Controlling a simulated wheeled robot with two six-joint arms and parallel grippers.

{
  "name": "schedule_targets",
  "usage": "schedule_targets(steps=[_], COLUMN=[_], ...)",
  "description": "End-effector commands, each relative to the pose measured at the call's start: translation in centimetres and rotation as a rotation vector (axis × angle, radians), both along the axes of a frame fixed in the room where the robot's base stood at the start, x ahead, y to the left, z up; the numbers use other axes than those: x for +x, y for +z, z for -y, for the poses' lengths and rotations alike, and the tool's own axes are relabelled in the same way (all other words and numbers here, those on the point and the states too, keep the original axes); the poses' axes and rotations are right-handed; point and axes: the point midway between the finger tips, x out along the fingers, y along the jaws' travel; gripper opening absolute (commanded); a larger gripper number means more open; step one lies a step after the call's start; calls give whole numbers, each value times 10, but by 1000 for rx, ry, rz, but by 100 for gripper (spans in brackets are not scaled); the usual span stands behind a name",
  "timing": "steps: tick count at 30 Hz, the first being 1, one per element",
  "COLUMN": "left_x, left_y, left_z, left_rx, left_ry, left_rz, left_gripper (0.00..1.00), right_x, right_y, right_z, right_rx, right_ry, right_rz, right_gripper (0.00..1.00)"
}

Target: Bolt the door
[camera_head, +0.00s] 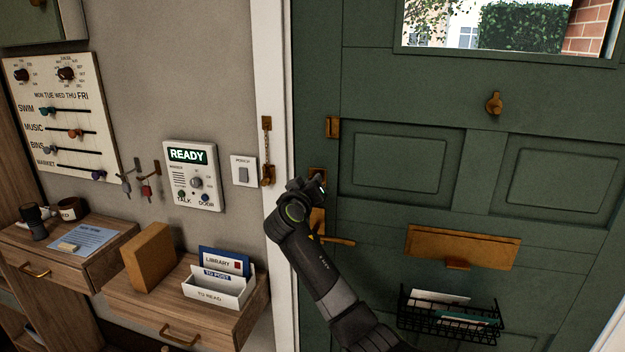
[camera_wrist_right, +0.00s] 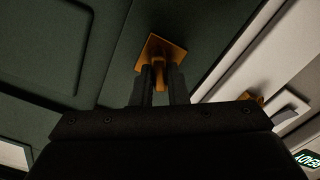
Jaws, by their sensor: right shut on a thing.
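The green door (camera_head: 385,110) appears closed against its white frame (camera_head: 277,90). A brass bolt turn on a square plate (camera_head: 317,172) sits near the door's left edge, above the brass lever handle (camera_head: 335,240). My right gripper (camera_head: 316,186) is at this turn. In the right wrist view, my two dark fingers (camera_wrist_right: 160,82) are shut on the brass knob (camera_wrist_right: 160,70) in front of its plate (camera_wrist_right: 158,46). The fingers partly hide the knob, so its exact angle is hard to tell. My left gripper is not in view.
A door chain (camera_head: 267,135) hangs on the frame, left of a brass bracket (camera_head: 332,127) on the door. A letter flap (camera_head: 462,247) and wire basket (camera_head: 450,318) are at the lower right. An intercom (camera_head: 193,176) reads READY above a drawer shelf (camera_head: 180,318).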

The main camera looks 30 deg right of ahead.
Motion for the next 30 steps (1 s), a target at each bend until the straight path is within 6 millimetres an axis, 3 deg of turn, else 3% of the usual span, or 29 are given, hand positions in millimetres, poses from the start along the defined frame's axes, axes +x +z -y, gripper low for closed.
schedule_targets(steps=[30], left_x=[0], left_y=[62], left_z=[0], left_rx=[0], left_ry=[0], left_rz=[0], left_gripper=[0], right_x=[2], right_y=[-2], right_z=[-2], right_rx=[-576], right_ry=[2], right_rz=[-677], right_gripper=[0])
